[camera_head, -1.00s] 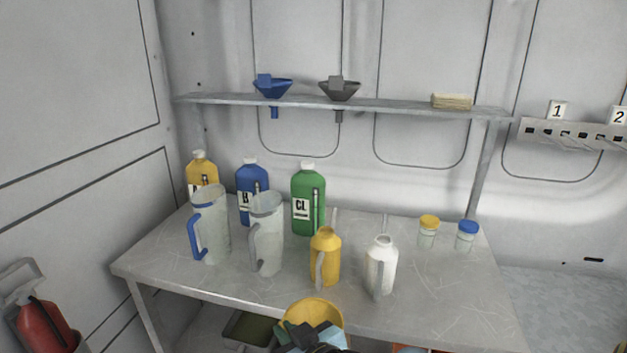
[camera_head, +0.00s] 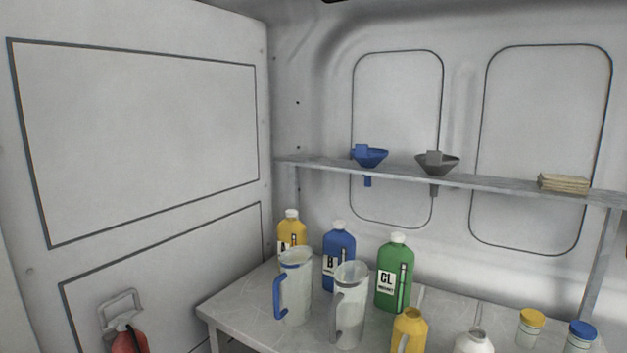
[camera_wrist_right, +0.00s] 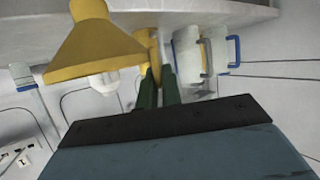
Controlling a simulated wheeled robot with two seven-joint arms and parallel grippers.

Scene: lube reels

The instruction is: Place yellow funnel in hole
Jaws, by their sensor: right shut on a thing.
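The yellow funnel (camera_wrist_right: 95,48) is at the upper left of the right wrist view, its wide rim low and its narrow end up. My right gripper (camera_wrist_right: 158,85) shows as two dark green fingers close together beside the funnel, shut on it. The exact grip spot is hard to make out. In the head view, neither gripper nor the yellow funnel is in sight. A wall shelf (camera_head: 510,188) carries a blue funnel (camera_head: 369,159) and a grey funnel (camera_head: 437,163), with their spouts below it. No empty hole is discernible in the shelf.
The table (camera_head: 240,310) holds a yellow bottle (camera_head: 408,332), a blue bottle (camera_head: 339,258), a green bottle (camera_head: 393,275), two pitchers (camera_head: 295,288) and capped jars (camera_head: 530,328). A tan stack (camera_head: 563,184) lies on the shelf's right. Between the grey funnel and stack the shelf looks clear.

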